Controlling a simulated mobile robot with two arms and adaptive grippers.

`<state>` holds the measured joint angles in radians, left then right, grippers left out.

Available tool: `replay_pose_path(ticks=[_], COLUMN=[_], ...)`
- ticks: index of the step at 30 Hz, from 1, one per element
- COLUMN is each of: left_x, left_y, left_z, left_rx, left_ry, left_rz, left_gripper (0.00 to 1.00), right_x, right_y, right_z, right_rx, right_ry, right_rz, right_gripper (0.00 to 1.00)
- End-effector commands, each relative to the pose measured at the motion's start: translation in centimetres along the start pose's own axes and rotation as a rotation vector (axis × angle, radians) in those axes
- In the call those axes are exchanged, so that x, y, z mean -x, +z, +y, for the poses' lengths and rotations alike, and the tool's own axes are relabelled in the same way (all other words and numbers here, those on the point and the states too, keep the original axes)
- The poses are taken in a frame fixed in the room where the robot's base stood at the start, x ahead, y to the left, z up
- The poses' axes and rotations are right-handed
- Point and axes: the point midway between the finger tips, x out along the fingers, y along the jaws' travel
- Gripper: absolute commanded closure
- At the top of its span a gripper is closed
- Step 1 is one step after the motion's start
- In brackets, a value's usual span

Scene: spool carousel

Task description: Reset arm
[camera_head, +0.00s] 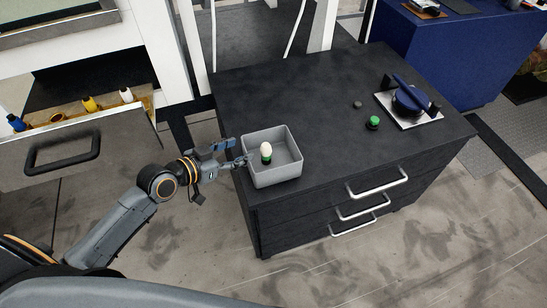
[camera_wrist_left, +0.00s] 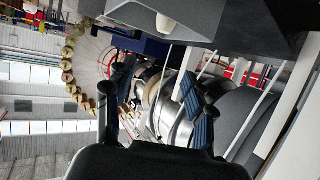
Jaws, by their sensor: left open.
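My left gripper (camera_head: 240,152) is at the left edge of the dark cabinet top, just left of a grey open bin (camera_head: 288,170). Its fingers are apart and nothing is between them. In the left wrist view the two fingers (camera_wrist_left: 160,72) also stand apart with only background between them. A spool-like piece with a white top and green lower part (camera_head: 266,150) stands in the bin. Its white end also shows at the top of the left wrist view (camera_wrist_left: 165,23). My right gripper is not in view.
On the dark cabinet (camera_head: 300,90) are a green-topped knob (camera_head: 373,123), a small dark round piece (camera_head: 357,104) and a blue-handled device on a light plate (camera_head: 409,100). The cabinet's middle top is clear.

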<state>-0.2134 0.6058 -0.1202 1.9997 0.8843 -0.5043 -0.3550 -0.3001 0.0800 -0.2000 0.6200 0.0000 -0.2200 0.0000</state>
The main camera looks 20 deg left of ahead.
Motion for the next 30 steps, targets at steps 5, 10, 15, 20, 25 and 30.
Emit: replay_pose_path(ticks=[5,10,15,20,25,30], left_x=[0.5,0.5,0.5,-0.2,-1.4,-0.9], left_y=[0.0,0.0,0.0,2.5,12.2,24.9], left_z=[0.1,0.1,0.0,-1.0,-3.7,-3.9], left_rx=[0.001,0.001,0.001,0.027,0.104,0.174], left_ry=[0.001,0.001,0.001,-0.034,-0.146,-0.247], left_rz=[0.001,0.001,0.001,-0.036,-0.175,-0.368], left_gripper=[0.46,0.46,0.46,0.46,0.46,0.46], right_x=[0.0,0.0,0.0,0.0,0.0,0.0], right_y=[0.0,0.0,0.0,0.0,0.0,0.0], right_z=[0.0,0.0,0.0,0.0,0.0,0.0], right_rx=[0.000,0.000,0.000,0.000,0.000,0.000], right_ry=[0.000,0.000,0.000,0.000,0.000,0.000], right_rz=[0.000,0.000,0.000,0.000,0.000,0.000], right_gripper=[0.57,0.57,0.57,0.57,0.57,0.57])
